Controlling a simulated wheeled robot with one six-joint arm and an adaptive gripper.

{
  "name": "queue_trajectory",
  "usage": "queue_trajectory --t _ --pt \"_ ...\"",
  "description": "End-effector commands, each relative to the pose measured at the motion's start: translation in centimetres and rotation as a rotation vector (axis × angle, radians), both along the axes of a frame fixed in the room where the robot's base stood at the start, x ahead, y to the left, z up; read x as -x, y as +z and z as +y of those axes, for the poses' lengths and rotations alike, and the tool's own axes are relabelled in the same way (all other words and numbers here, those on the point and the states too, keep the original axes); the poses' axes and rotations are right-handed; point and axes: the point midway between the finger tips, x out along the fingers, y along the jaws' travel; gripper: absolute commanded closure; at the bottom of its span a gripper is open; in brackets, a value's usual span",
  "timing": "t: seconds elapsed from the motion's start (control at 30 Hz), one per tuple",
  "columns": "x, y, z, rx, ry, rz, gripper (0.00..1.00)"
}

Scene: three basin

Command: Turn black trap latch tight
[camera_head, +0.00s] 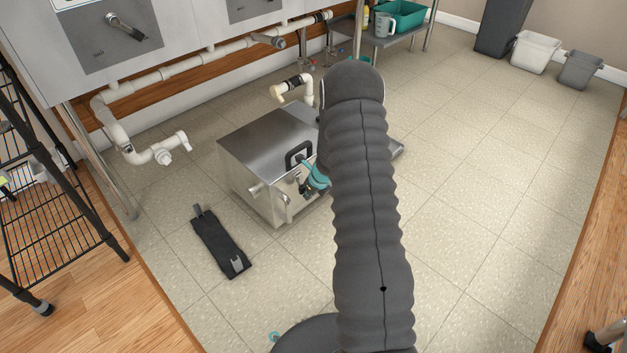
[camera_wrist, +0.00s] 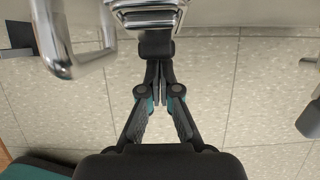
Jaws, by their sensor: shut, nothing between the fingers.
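The metal trap box (camera_head: 262,148) stands on the tiled floor in the head view. Its front has small latch hardware with a dark part (camera_head: 304,188), partly hidden by my arm. In the wrist view, metal latch plates (camera_wrist: 150,14) with a black end (camera_wrist: 157,45) are at the top centre. My gripper (camera_wrist: 160,84) is shut and empty, its fingertips together just below that black end. I cannot tell whether they touch it. In the head view, only teal parts of my gripper show beside the box front; my arm hides the rest.
A chrome handle (camera_wrist: 72,60) is close on the left in the wrist view. A black flat strap-like piece (camera_head: 221,243) lies on the floor. White pipes (camera_head: 160,72) run behind the box. A wire rack (camera_head: 45,185) stands left; floor at right is clear.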

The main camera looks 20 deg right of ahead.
Motion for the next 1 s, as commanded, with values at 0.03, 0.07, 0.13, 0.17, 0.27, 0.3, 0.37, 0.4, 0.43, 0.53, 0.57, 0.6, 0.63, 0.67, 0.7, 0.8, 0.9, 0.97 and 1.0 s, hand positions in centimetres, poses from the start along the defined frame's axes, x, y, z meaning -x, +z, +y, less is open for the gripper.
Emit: queue_trajectory --t 0.03,0.07,0.13,0.17,0.27,0.3,0.37,0.4,0.43,0.53,0.57,0.6,0.63,0.67,0.7,0.8,0.9,0.97,1.0 --pt "-0.1 -0.09 0.06 0.0 0.0 0.0 1.0" --pt "-0.15 -0.14 0.08 0.0 0.0 0.0 1.0" --pt "-0.23 -0.24 0.13 -0.001 0.0 0.001 1.0" --pt "-0.26 -0.27 0.14 -0.001 0.0 0.001 1.0" --pt "-0.34 -0.34 0.16 -0.001 0.0 0.001 1.0" --pt "-0.35 -0.37 0.17 -0.001 0.0 0.001 1.0" --pt "-0.38 -0.38 0.18 -0.001 0.0 0.001 1.0" --pt "-0.38 -0.38 0.18 -0.001 0.0 0.001 1.0" --pt "-0.39 -0.37 0.18 -0.001 0.0 0.001 1.0" --pt "-0.39 -0.37 0.18 -0.001 0.0 0.001 1.0" --pt "-0.39 -0.37 0.18 -0.001 0.0 0.001 1.0" --pt "-0.39 -0.37 0.18 -0.001 0.0 0.001 1.0" --pt "-0.39 -0.37 0.18 -0.001 0.0 0.001 1.0" --pt "-0.39 -0.37 0.18 -0.001 0.0 0.001 1.0" --pt "-0.4 -0.37 0.19 -0.001 0.0 0.001 1.0" --pt "-0.4 -0.32 0.19 -0.001 0.0 0.001 1.0" --pt "-0.39 -0.07 0.18 -0.001 0.0 0.0 1.0" --pt "-0.39 0.17 0.17 -0.001 0.0 0.0 1.0" --pt "-0.39 0.35 0.17 -0.001 0.0 0.0 1.0"
